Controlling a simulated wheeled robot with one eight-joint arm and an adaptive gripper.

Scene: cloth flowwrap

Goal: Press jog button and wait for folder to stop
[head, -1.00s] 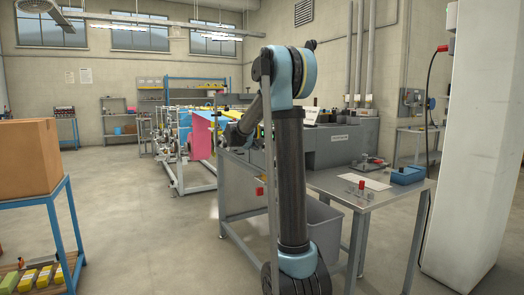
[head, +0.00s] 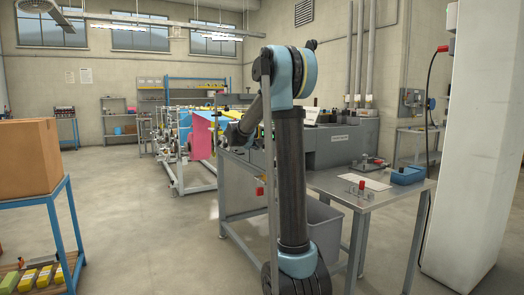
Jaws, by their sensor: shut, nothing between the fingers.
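The grey folder machine (head: 345,150) stands behind my arm, with a small white label on its front. Blue and pink cloth (head: 201,138) hangs at the roller frame (head: 180,165) to its left. A small red part (head: 260,191) sits on the side of the grey bench frame; I cannot tell whether it is a button. No jog button can be made out for certain. My arm rises in front of the machine and its forearm reaches away toward the bench. My gripper is hidden beyond the forearm, so its contact with anything cannot be seen.
A grey side table (head: 335,184) at right holds a red-topped part (head: 362,185), a white sheet (head: 366,181) and a blue tray (head: 408,176). A grey bin (head: 325,222) stands below. A blue-framed cart with a cardboard box (head: 28,158) is at left. The floor between is clear.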

